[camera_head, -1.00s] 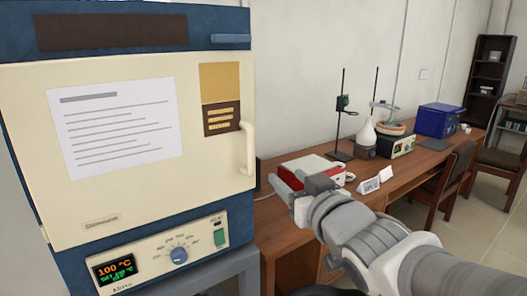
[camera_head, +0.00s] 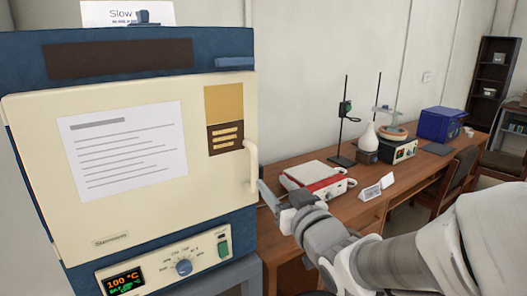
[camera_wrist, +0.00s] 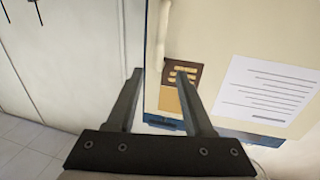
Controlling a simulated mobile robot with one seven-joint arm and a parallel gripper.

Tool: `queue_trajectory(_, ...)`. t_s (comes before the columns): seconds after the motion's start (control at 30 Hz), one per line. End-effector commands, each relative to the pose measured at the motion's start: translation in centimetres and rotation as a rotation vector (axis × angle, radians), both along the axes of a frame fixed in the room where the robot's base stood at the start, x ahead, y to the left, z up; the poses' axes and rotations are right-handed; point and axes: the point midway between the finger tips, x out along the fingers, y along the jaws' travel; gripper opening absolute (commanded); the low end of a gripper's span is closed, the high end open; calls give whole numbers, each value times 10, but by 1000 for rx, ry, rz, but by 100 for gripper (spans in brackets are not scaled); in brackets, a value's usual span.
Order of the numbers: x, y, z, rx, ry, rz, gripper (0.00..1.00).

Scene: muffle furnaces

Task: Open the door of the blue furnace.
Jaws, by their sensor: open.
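The blue furnace (camera_head: 150,22) stands at the left in the head view, with its cream door (camera_head: 55,205) shut. The door handle (camera_head: 251,166) is a cream vertical bar at the door's right edge; it also shows in the wrist view (camera_wrist: 160,30). My gripper (camera_head: 265,195) is beside the lower end of the handle. In the wrist view my gripper (camera_wrist: 160,76) is open, its two fingers apart with nothing between the tips. The handle lies beyond the tips, roughly in line with the gap. I cannot tell the exact distance.
A control panel (camera_head: 165,268) lies below the door. A wooden bench (camera_head: 290,225) runs along the wall to the right. It bears a red and white device (camera_head: 318,178), a stand (camera_head: 342,130), a flask (camera_head: 368,138) and a blue box (camera_head: 440,123). A chair (camera_head: 460,178) stands before the bench.

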Motion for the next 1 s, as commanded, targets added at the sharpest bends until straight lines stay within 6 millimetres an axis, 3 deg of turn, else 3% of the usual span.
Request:
queue_trajectory(0.17,12,5,1,-2,2,-2,52)
queue_trajectory(0.7,92,39,-1,-3,1,-3,52)
queue_trajectory(1.0,113,48,-1,-3,0,-3,52)
